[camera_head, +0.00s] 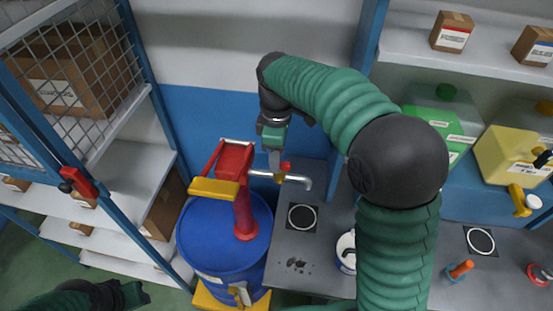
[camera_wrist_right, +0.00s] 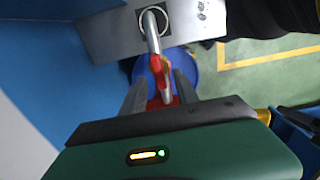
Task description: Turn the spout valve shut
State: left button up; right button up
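A red hand pump (camera_head: 243,205) with a yellow handle (camera_head: 213,188) stands on a blue drum (camera_head: 212,242). Its metal spout (camera_head: 303,181) points right, with a small red valve (camera_head: 286,167) on it. My right gripper (camera_head: 274,160) is over the spout, just left of the valve in the head view. In the right wrist view its fingers (camera_wrist_right: 160,95) are apart, with the red valve (camera_wrist_right: 159,70) between or just beyond them; contact is unclear. The spout (camera_wrist_right: 151,30) runs up from it. My left gripper (camera_head: 135,295) is at the bottom left, away from the pump; its fingers are unclear.
A grey bench (camera_head: 318,245) with a round grate lies right of the drum. A white bucket (camera_head: 346,250) stands there, partly behind my right arm. A caged shelf (camera_head: 85,70) with boxes is at left. Green and yellow (camera_head: 505,155) canisters stand at right.

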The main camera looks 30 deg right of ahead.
jog(key=shift+w+d+f, duration=0.1)
jog(key=shift+f, duration=0.5)
jog(key=shift+d+f, duration=0.15)
jog(key=shift+d, duration=0.05)
jog(key=shift+s+d, duration=0.25)
jog(key=shift+s, duration=0.25)
jog(key=shift+c, duration=0.3)
jog(key=shift+w+a, duration=0.25)
jog(key=shift+a, duration=0.1)
grip_shut()
pick_arm(q)
jog(key=shift+s+d+r, duration=0.1)
jog(key=shift+d+r, duration=0.05)
jog(key=shift+d, duration=0.1)
pick_arm(e)
jog(key=shift+d, duration=0.1)
